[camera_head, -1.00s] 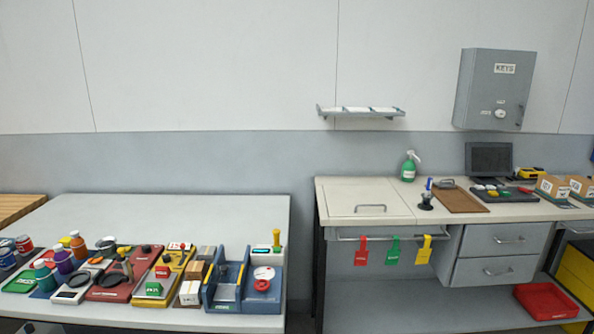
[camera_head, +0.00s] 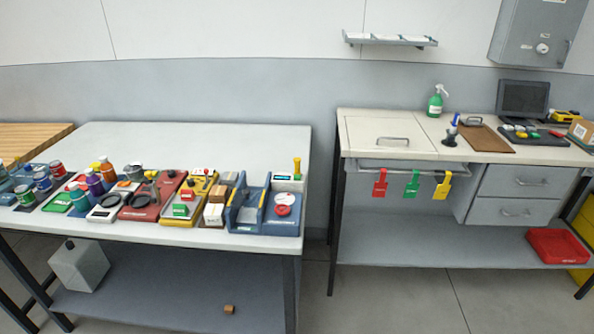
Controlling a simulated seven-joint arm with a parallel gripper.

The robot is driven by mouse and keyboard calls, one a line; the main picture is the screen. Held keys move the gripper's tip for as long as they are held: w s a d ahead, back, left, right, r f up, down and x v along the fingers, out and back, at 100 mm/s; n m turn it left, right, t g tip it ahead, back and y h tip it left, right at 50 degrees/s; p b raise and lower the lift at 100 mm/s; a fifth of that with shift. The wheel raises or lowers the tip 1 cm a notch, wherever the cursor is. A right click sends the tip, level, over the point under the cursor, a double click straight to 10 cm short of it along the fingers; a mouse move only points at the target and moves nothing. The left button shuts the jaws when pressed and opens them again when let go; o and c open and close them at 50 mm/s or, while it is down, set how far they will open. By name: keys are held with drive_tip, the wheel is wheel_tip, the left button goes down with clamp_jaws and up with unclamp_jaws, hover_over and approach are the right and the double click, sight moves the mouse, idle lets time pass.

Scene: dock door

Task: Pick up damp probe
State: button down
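A small yellow-handled tool (camera_head: 297,168) stands upright at the right end of the left table's row of items; it looks like the damp probe, but it is too small to be sure. It stands at a white unit with a small display (camera_head: 284,178), behind a blue holder with a red round part (camera_head: 283,211). Its lower end is hidden. My gripper is not in view.
The left table (camera_head: 200,140) has a bare back half; cups, trays and small boxes crowd its front. A grey container (camera_head: 79,267) and small brown block (camera_head: 229,309) are underneath. A gap separates it from the right workbench (camera_head: 390,135). A red tray (camera_head: 558,246) sits low.

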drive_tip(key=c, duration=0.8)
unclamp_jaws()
